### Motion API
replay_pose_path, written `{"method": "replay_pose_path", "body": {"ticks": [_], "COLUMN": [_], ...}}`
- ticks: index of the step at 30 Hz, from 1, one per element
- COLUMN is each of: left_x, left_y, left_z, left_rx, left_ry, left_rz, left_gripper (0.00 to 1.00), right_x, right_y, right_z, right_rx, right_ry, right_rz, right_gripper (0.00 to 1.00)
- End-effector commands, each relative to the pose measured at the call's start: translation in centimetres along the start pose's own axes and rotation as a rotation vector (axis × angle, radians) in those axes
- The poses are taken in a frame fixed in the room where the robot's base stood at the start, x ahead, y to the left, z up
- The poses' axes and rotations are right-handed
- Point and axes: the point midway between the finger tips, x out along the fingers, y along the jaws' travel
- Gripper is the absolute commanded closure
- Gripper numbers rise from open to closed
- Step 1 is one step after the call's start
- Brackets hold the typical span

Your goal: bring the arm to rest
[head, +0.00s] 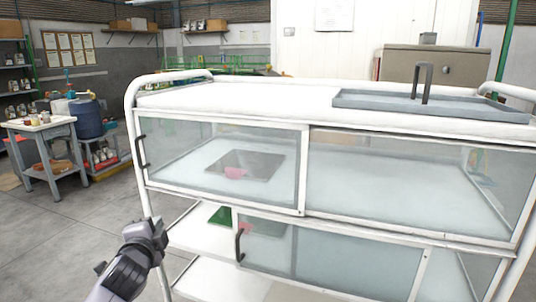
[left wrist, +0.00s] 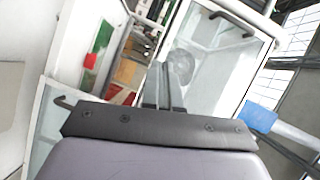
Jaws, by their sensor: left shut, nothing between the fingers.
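My left gripper (head: 157,232) is at the lower left of the head view, beside the left front post of the white cart (head: 225,100). It holds nothing. In the left wrist view its narrow fingers (left wrist: 165,88) lie close together, and the cart's glass panels show beyond them. My right gripper is not in view.
The cart has glass front panels (head: 400,185) with dark handles. A grey tray (head: 360,98) with an upright dark handle is on top. Open floor (head: 75,240) lies left.

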Motion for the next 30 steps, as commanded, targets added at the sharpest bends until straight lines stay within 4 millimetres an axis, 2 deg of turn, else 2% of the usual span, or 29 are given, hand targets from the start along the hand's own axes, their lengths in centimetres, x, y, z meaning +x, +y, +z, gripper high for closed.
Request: {"method": "replay_pose_path", "body": {"ticks": [1,6,9,15,21,24,27,30], "left_x": [-1.1,-5.3,-8.4,-15.3,-22.8,-26.1,-28.5,-30.0], "left_y": [3.4,12.0,16.4,23.7,28.9,30.5,31.4,31.9], "left_z": [0.0,0.2,0.5,1.4,2.6,3.3,3.8,4.1], "left_rx": [-0.058,-0.264,-0.392,-0.653,-0.914,-1.025,-1.107,-1.159], "left_ry": [0.019,0.058,0.062,0.032,-0.047,-0.094,-0.132,-0.157], "left_rz": [0.052,0.195,0.275,0.416,0.528,0.564,0.586,0.595], "left_gripper": [1.0,1.0,1.0,1.0,1.0,1.0,1.0,1.0], "right_x": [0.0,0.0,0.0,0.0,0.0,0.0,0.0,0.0], "right_y": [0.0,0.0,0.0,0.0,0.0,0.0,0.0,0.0], "right_z": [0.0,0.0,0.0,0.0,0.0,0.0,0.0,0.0], "right_rx": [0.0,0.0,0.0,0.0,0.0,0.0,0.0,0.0], "right_ry": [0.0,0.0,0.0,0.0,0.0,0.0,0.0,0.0], "right_rz": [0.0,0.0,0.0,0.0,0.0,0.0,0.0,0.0], "right_gripper": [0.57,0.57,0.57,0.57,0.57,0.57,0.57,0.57]}}
